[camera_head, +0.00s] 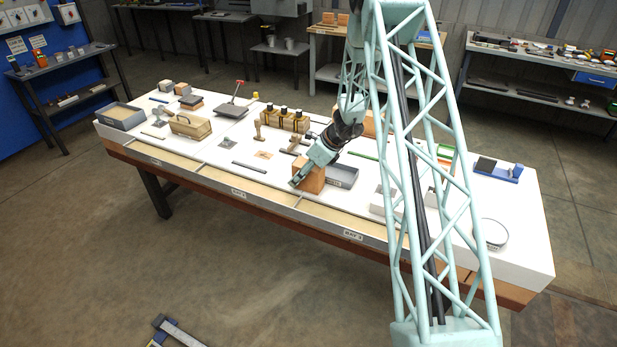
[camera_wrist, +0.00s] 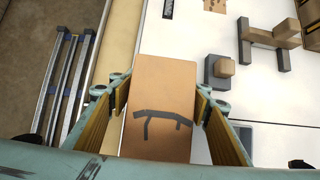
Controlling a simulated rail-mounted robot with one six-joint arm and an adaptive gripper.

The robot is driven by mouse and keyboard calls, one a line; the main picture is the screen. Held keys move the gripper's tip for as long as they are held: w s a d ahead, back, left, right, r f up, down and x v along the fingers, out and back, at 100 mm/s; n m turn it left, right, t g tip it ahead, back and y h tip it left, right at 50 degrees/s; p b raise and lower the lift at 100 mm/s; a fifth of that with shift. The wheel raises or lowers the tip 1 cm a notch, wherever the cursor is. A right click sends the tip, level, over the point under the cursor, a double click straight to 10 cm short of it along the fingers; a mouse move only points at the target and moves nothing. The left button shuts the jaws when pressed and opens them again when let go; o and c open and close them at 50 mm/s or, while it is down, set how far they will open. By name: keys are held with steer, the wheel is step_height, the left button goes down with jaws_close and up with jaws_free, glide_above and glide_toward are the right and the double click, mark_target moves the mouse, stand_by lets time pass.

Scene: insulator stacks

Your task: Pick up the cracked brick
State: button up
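The cracked brick (camera_wrist: 160,85) is an orange-brown block with dark grey crack-like lines on its top face. In the head view the brick (camera_head: 314,181) is near the table's front edge, partly hidden by my gripper (camera_head: 302,177). In the wrist view my gripper (camera_wrist: 162,98) has one finger on either side of the brick. The fingertips are very close to its sides; whether both touch is unclear. I cannot tell whether the brick is lifted off the table.
A grey tray (camera_head: 342,175) is just right of the brick. Wooden pieces with grey parts (camera_wrist: 270,38) lie nearby on the white tabletop (camera_head: 225,150). Dark bottles in a wooden holder (camera_head: 285,120) stand behind. A bin ledge (camera_head: 240,186) runs along the front.

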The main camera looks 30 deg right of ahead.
mark_target(299, 167)
steer(key=c, duration=0.8)
steer(key=shift+r, duration=0.2)
steer(key=shift+r+p, duration=0.5)
steer(key=shift+r, duration=1.2)
steer(key=s+a, duration=0.1)
steer(key=s, duration=0.4)
steer(key=s+r+b, duration=0.1)
steer(key=s, duration=0.4)
steer(key=s+a, duration=0.1)
steer(key=s, duration=0.4)
steer(key=shift+s+a+r+b, duration=0.15)
steer(key=shift+s+a+b, duration=0.2)
steer(key=shift+b, duration=0.05)
